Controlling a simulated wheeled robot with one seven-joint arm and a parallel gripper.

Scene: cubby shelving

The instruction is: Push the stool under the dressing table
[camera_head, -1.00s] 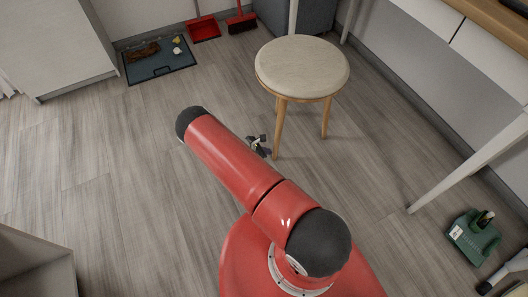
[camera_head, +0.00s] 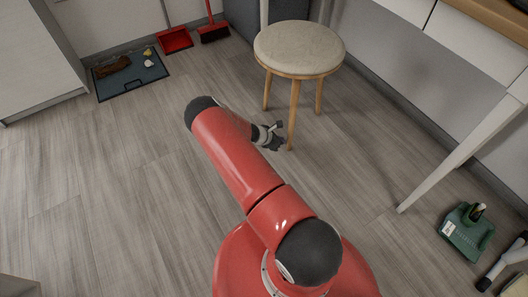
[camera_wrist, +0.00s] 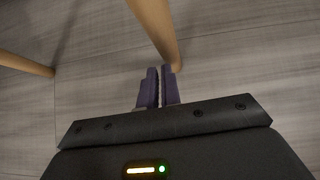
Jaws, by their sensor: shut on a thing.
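The stool (camera_head: 299,47) has a round cream seat and thin wooden legs. It stands upright near the back wall, left of the dressing table. The white dressing table (camera_head: 470,42) with drawers and a wooden top is at the upper right; its slanted white leg (camera_head: 455,160) reaches the floor. My gripper (camera_head: 279,137) is low, by the stool's front leg. In the wrist view my gripper's purple fingers (camera_wrist: 158,87) are close together at the foot of that leg (camera_wrist: 158,30), shut on the stool; the exact contact is hard to see. Another stool leg (camera_wrist: 25,64) shows at left.
A dark mat (camera_head: 130,75) with small items lies at the upper left, beside a red dustpan (camera_head: 174,40) and a red brush (camera_head: 213,32). A green box-like item (camera_head: 466,231) is on the floor right of the table leg. The floor at left is clear.

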